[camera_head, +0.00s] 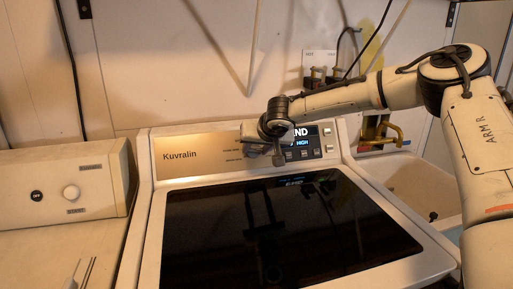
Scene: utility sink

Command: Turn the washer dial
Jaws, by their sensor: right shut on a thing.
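The washer (160,240) has a white body, a dark glass lid (290,235) and a raised back panel marked "Kuvralin" (198,157). A lit display (318,138) on the panel shows partly covered words, "ND" and "HIGH". My right gripper (276,156) is at the panel, just left of the display, and is shut on the washer dial. The gripper and wrist hide most or all of the dial, so its angle cannot be read.
Another white machine with a round knob (72,193) stands at the left. A pale sink (405,180) with a brass-coloured faucet (380,133) is at the right, behind my right arm. Wall outlets with plugs (320,72) and hanging cords are above the washer.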

